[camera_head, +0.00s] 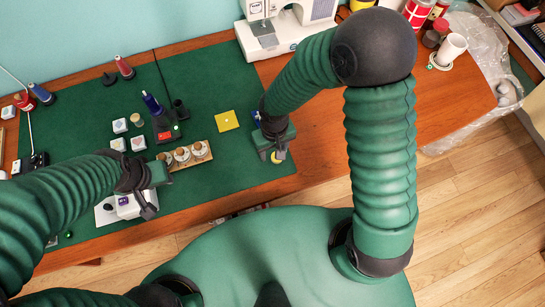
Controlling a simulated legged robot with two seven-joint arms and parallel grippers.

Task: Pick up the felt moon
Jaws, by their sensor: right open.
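A small yellow piece (277,158), which looks like the felt moon, lies on the green mat near the table's front edge. It is partly hidden by my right gripper (277,152), so its full shape does not show. My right gripper is open and points down right over it; I cannot tell whether the fingers touch it. My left gripper (150,207) is at the left, over a white object (125,208) near the front edge. I cannot tell whether its jaws are open.
A yellow square (227,121) lies flat on the green mat (210,80). A wooden rack (185,155) with several jars stands between my grippers. White blocks (120,126) and spools lie farther left. A white sewing machine (285,25) stands at the back.

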